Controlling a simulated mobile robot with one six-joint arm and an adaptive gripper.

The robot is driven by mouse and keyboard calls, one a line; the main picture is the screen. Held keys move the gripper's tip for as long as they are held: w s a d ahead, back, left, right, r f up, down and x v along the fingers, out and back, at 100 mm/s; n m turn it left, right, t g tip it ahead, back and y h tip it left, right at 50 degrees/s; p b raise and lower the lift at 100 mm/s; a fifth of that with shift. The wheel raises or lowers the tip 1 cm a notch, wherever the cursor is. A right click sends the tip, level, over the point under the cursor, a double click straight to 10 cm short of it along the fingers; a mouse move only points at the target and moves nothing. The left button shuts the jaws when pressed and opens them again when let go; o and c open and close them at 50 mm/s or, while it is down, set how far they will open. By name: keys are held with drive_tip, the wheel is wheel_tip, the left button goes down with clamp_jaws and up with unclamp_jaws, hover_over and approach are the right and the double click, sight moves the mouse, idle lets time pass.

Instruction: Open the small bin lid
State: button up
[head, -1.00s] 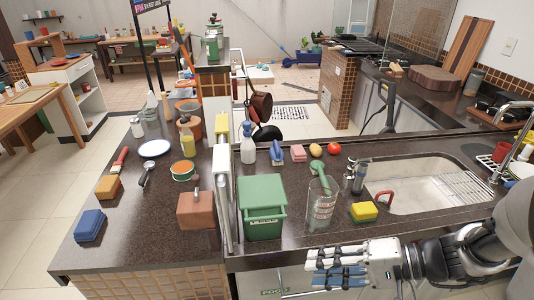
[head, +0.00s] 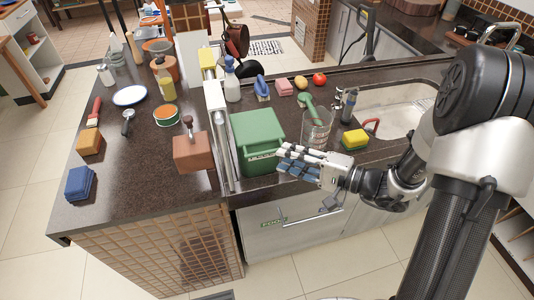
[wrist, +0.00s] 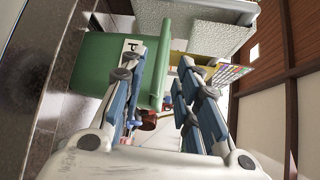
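The small green bin (head: 262,163) stands on the dark counter, right of a low pale divider. Its green lid (head: 257,125) lies shut on top. My gripper (head: 280,160) is at the front right of the bin, with its fingertips close to the lid's front edge. In the wrist view the gripper (wrist: 172,75) has its fingers spread apart with a gap between them. The green bin (wrist: 98,62) shows there behind the left finger, and a green lip (wrist: 158,72) shows in the gap. I cannot tell whether a finger touches it.
A clear measuring jug (head: 316,130) with a green-handled tool stands close right of the bin, near my gripper. A yellow sponge (head: 355,139) lies further right, by the sink (head: 395,112). A spray bottle (head: 231,82) stands behind the bin. The pale divider (head: 216,135) borders its left.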

sight(267, 153)
drive_tip(key=b+x, duration=0.1)
drive_tip(key=x, duration=0.6)
drive_tip(key=shift+c, duration=0.6)
drive_tip(key=c, duration=0.5)
drive_tip(key=shift+s+f, duration=0.1)
clamp_jaws()
